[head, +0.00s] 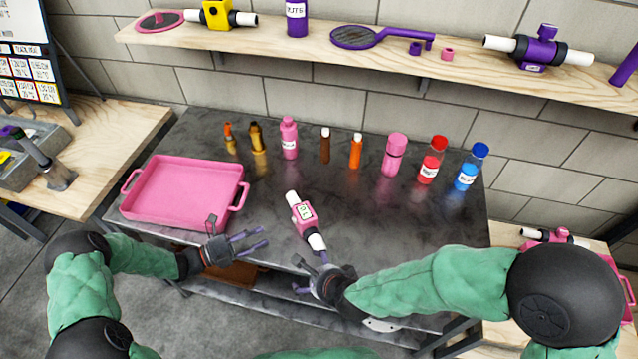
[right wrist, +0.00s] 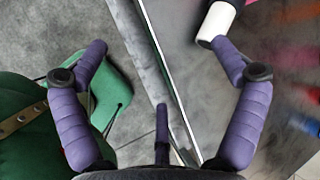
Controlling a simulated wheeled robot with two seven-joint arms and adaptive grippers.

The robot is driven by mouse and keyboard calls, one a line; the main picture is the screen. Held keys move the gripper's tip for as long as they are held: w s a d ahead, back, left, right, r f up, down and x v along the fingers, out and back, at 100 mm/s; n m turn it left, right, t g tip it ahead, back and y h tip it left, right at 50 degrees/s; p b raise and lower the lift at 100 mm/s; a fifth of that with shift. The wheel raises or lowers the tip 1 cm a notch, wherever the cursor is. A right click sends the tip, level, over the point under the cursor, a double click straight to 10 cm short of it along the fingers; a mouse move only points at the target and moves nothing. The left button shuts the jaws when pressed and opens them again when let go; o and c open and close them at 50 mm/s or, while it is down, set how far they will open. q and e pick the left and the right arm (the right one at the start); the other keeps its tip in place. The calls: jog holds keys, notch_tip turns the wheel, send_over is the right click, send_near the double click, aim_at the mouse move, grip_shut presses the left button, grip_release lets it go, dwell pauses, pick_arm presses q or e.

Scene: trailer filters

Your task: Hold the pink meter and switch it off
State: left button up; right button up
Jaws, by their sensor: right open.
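The pink meter (head: 304,214) lies on the dark table near its front edge. It has a small display on top and a white pipe end at each side. My right gripper (head: 312,270) is open at the table's front edge, close to the meter's nearer white end. In the right wrist view, that white end (right wrist: 216,22) shows at the top, by the tip of the right-hand finger, and nothing is between the fingers (right wrist: 155,60). My left gripper (head: 255,240) has its fingers spread, empty, near the front edge to the left of the meter.
A pink tray (head: 180,222) stands on the table's left. Several bottles and vials, such as the red bottle (head: 432,160) and blue bottle (head: 471,167), line the back. A wooden shelf (head: 290,42) on the wall holds a yellow meter (head: 217,14) and a purple meter (head: 538,50). The table around the meter is clear.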

jog(key=w+a+r+n+g+y, duration=0.2)
jog(key=w+a+r+n, duration=0.3)
jog(key=n, duration=0.5)
notch_tip(320, 180, up, 4)
jog(key=n+g, duration=0.4)
jog(key=n, duration=1.6)
send_over(306, 212)
jog(key=s+a, duration=0.2)
jog(key=s, duration=0.1)
jog(key=shift+w+d+f, duration=0.1)
jog(key=shift+w+f, duration=0.05)
jog(key=shift+f, duration=0.05)
jog(key=w+d+r+n+g+h, duration=0.15)
jog(key=w+d+n, duration=0.35)
jog(key=n, duration=0.6)
jog(key=shift+g, duration=0.45)
jog(key=x, duration=1)
jog(key=shift+s+d+f, duration=0.25)
jog(key=shift+s, duration=0.1)
